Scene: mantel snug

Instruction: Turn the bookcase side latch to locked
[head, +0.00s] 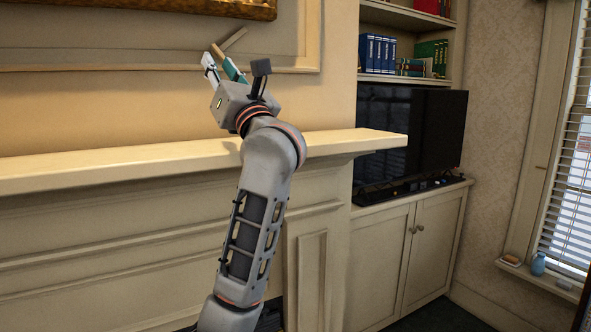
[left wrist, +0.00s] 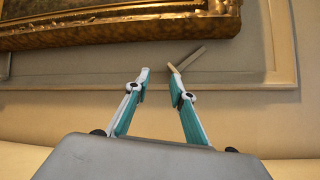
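My left gripper (head: 214,58) is raised above the mantel shelf in front of the wall panel. In the left wrist view the left gripper (left wrist: 157,70) has its two white and teal fingers apart, with nothing seen between the tips. A small tan bar (left wrist: 190,59) sits slanted beside the right-hand fingertip; it also shows in the head view (head: 234,40). It may be the latch lever. I cannot tell whether the fingertip touches it. No marked latch shows on the bookcase (head: 408,16). My right gripper is not in view.
A gilt picture frame (head: 225,8) hangs just above the gripper. A black television (head: 410,125) stands on a closed cabinet (head: 385,245) at right. A blue vase (head: 538,264) stands on the windowsill.

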